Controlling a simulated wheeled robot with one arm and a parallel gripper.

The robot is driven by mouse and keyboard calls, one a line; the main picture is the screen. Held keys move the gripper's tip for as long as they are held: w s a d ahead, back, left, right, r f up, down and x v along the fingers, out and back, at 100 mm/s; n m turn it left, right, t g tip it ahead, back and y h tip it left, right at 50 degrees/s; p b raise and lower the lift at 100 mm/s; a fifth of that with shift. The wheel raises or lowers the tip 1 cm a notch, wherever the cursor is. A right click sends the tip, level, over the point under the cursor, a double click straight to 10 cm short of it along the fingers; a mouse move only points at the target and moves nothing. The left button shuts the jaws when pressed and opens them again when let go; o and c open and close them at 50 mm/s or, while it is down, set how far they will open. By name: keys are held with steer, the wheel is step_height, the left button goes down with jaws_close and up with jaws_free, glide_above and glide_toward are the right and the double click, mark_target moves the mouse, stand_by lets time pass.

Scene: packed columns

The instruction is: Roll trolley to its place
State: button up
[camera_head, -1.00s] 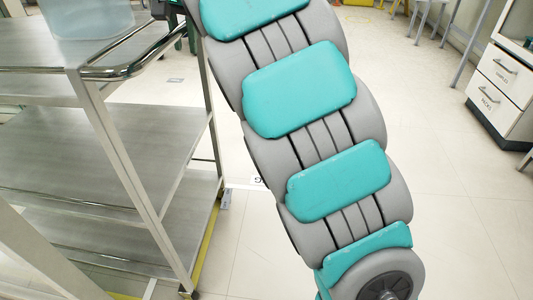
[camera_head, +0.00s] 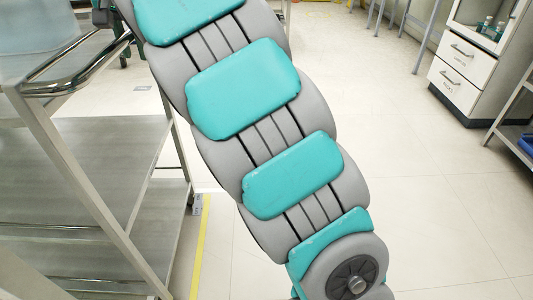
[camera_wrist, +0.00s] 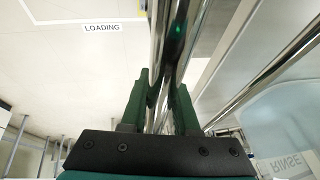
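The trolley (camera_head: 108,150) is a steel frame with several grey shelves and chrome top rails. It stands at the left of the head view, cut off by the picture's edge. In the wrist view my gripper (camera_wrist: 162,95) has its two green fingers on either side of a chrome rail (camera_wrist: 170,50) of the trolley and looks shut on it. In the head view my arm hides most of the gripper. A translucent tub (camera_head: 40,35) stands on the trolley's top shelf; its RINSE label shows in the wrist view (camera_wrist: 287,163).
A yellow floor line (camera_head: 201,245) runs just right of the trolley. A LOADING floor label (camera_wrist: 102,28) shows in the wrist view. A white drawer cabinet (camera_head: 460,75) and a shelf rack (camera_head: 515,130) stand at the right. Open tiled floor lies between them and my arm.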

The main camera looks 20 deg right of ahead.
mark_target(130, 30)
steer(key=o, duration=0.5)
steer(key=shift+d, duration=0.15)
steer(key=shift+r, duration=0.1)
steer(key=shift+p+v, duration=0.9)
steer(key=shift+v, duration=3)
steer(key=shift+s, duration=0.1)
